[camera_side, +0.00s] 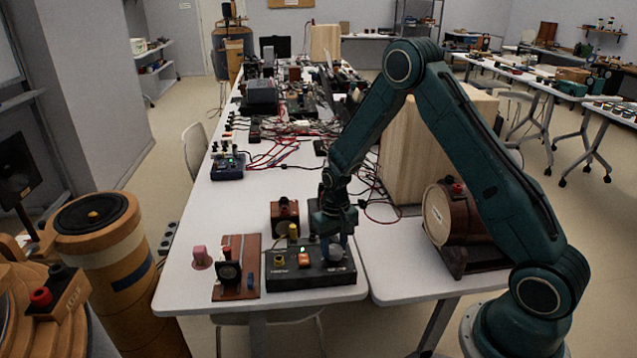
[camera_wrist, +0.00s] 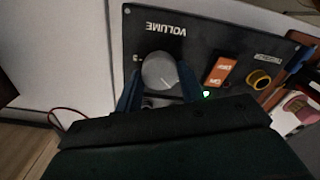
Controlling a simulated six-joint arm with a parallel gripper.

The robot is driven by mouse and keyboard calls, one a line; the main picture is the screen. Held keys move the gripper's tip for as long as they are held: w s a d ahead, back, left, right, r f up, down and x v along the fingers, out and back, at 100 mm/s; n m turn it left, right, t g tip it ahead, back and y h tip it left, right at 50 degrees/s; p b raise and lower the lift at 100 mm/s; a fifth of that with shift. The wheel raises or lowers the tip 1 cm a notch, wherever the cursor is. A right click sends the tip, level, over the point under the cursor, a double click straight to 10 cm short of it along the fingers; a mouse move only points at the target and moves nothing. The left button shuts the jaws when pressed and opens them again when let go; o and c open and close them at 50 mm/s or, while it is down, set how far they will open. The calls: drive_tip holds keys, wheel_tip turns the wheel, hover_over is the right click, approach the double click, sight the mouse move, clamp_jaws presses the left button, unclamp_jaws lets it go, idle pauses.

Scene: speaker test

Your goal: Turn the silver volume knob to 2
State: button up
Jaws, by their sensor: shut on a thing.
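The silver volume knob (camera_wrist: 160,72) sits on a black control box (camera_side: 290,280), below the upside-down word VOLUME in the wrist view. A pointer line shows on its face, but the number it points to is not readable. My gripper (camera_wrist: 158,82) has one finger on each side of the knob and is shut on it. In the side view my gripper (camera_side: 335,246) comes down from above at the right part of the box and largely covers the knob. The black box also shows in the wrist view (camera_wrist: 205,40).
An orange rocker switch (camera_wrist: 220,70), a small green light (camera_wrist: 206,94) and a yellow knob (camera_wrist: 260,79) are beside the silver knob. A wooden board with a black part (camera_side: 236,268) and a pink piece (camera_side: 202,257) lie left of the box. Red wires lie farther back.

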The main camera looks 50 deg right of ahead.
sight(334, 249)
drive_tip(key=m, duration=0.5)
idle(0.4)
drive_tip(key=o, duration=1)
drive_tip(key=shift+c, duration=0.2)
drive_tip(key=shift+r, duration=0.1)
wheel_tip(334, 249, up, 14)
idle(0.4)
